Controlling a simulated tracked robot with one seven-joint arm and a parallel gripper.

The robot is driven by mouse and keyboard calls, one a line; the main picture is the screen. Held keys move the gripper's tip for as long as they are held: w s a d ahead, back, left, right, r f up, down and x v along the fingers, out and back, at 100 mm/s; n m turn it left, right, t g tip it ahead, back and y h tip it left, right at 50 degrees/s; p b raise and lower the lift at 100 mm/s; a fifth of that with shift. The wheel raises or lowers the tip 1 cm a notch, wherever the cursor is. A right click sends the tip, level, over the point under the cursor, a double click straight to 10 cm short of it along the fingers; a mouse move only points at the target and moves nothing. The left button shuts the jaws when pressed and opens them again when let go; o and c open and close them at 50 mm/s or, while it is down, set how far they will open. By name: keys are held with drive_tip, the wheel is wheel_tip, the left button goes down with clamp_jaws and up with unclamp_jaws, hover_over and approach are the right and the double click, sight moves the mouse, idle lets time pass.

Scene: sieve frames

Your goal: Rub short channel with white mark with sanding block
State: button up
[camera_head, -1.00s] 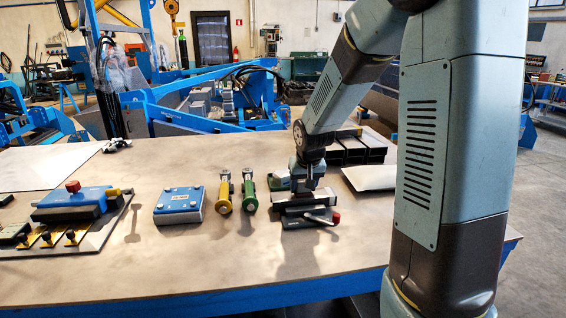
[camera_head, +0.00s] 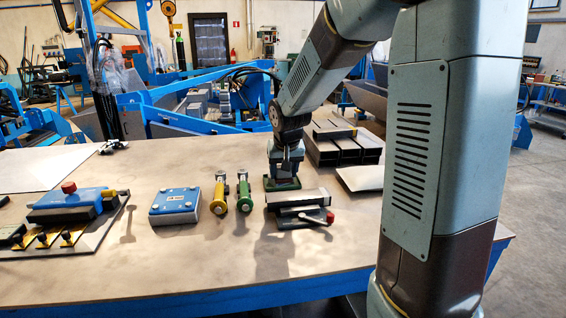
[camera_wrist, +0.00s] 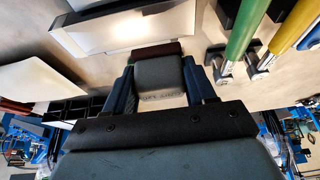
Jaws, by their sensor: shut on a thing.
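I cannot make out a white mark.
The front of the table is clear.

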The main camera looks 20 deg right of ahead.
drive_tip(key=shift+r, duration=1.4)
